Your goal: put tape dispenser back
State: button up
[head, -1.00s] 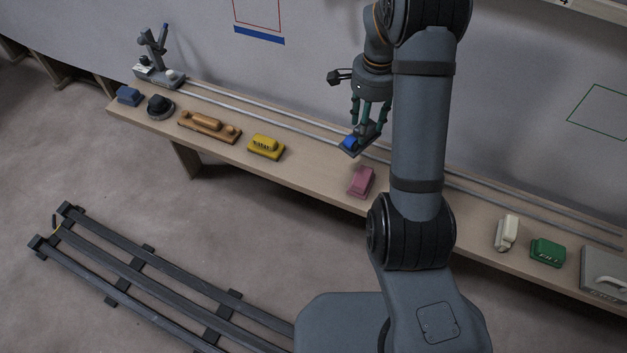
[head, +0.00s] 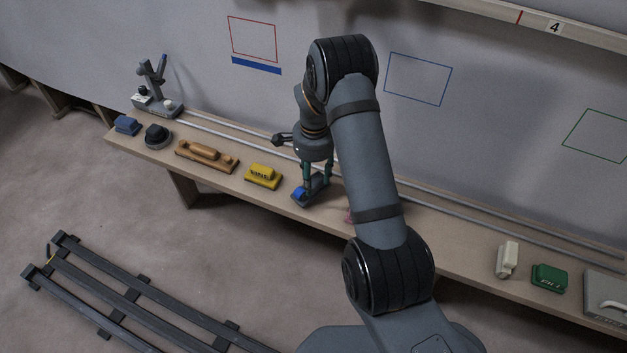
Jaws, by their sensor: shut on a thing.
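The tape dispenser (head: 300,194), a dark base with a bright blue part at its near end, is in the head view. My gripper (head: 316,183) points down and is shut on it. The dispenser is at the shelf bench (head: 270,209), right of a yellow block-shaped tool (head: 263,175) and left of my arm. I cannot tell whether its base touches the bench top or hangs just above it. The fingers partly hide its far end.
A pink object (head: 349,218) is mostly hidden behind my arm. A brown wooden tool (head: 206,156) and dark round item (head: 158,135) stand left; a cream item (head: 507,258) and green block (head: 549,277) stand right. Two rails (head: 455,205) run along the back.

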aim_at(314, 183)
jog(key=shift+f, duration=0.8)
jog(key=shift+f, duration=0.2)
jog(key=o, duration=1.1)
jog(key=shift+w+r, duration=0.1)
jog(key=shift+r, duration=0.55)
notch_tip(314, 183, up, 11)
jog(key=shift+r+p, duration=0.1)
jog(key=shift+p, duration=0.3)
jog(key=shift+f, duration=0.2)
